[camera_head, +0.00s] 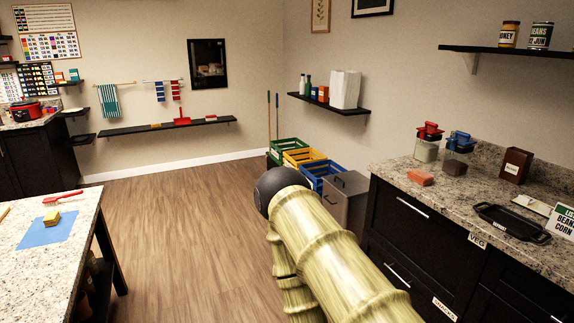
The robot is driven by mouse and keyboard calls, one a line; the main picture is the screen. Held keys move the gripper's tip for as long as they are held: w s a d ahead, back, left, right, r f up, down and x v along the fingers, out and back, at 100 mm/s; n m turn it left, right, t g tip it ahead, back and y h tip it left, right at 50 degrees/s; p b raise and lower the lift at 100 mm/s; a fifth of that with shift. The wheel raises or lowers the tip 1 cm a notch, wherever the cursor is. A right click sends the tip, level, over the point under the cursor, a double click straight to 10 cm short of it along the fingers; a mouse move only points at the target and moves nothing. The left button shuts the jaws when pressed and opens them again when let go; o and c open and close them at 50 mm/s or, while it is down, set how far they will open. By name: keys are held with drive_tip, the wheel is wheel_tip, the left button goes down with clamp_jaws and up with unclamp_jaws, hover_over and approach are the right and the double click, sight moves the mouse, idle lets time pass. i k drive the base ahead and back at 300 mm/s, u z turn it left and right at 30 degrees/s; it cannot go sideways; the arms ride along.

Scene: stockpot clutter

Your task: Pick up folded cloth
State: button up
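No item is plainly the folded cloth. A small salmon-orange block (421,178) lies on the right counter and may be a folded cloth or a sponge; I cannot tell which. A flat blue sheet (38,236) lies on the left table with a small yellow block (51,218) on it; its material is unclear. Striped cloths hang from a rail on the far wall, a teal one (108,101) and a red one (175,90). My arm, with a bamboo-like surface, rises in the middle foreground. My gripper does not show.
The right granite counter (470,196) holds red-lidded and blue-lidded jars, a brown box (516,165) and a black tray (512,222). Green, yellow and blue crates (320,172) and a grey bin (346,198) stand beyond my arm. The wooden floor (180,230) is open between table and arm.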

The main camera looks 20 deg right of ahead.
sight(421, 177)
drive_tip(key=z, duration=0.45)
drive_tip(key=i, duration=1.6)
drive_tip(key=z, duration=0.7)
